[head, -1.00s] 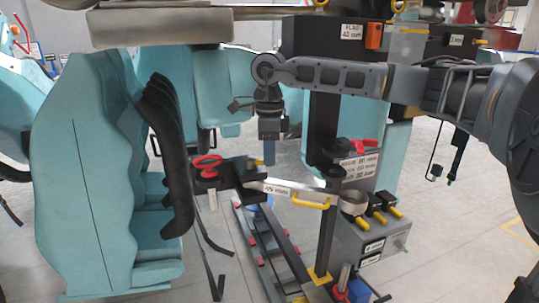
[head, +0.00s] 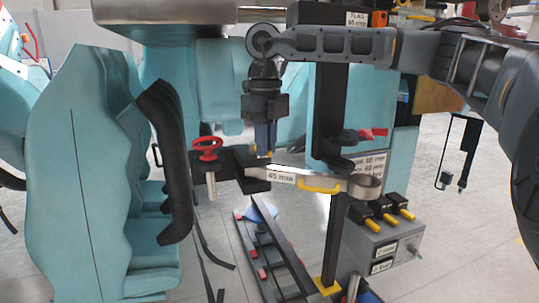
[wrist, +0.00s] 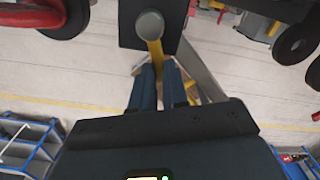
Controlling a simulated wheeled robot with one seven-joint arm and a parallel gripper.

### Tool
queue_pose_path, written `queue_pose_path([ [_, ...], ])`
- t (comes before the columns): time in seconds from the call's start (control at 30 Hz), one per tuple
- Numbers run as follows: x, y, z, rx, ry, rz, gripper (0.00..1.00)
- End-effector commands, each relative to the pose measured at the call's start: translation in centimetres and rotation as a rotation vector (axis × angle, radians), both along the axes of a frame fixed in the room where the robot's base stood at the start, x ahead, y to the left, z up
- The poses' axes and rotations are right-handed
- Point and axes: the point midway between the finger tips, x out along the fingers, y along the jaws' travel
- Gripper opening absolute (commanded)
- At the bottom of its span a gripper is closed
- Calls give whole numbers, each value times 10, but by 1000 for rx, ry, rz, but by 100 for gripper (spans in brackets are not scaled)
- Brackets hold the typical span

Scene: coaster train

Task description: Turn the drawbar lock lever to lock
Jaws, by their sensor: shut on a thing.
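The drawbar lock lever is a narrow yellow bar (wrist: 155,55) on a grey round pivot (wrist: 150,25) in the wrist view. It sits on the black block (wrist: 134,36) of the drawbar. My gripper (wrist: 157,82) has its blue fingers shut on the lever's near end. In the head view my gripper (head: 264,148) points straight down over the black block (head: 252,172), and the fingers hide most of the lever. The grey drawbar (head: 290,178), labelled 45 mm, runs right from the block. The lever's exact angle and any lock marking are not readable.
A red handwheel (head: 206,147) stands just left of the block. A yellow handle (head: 320,188) is on the drawbar's near side. A black post (head: 331,110) rises close to the right of my gripper. Teal seats (head: 85,170) with black restraints stand at left.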

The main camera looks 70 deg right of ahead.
Motion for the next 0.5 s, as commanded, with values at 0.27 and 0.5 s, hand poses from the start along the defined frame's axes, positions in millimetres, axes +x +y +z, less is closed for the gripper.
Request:
queue_pose_path([
  [0.27,8,8,-2,-3,-5,-209,0],
  [0.5,11,12,0,-2,-6,-320,0],
])
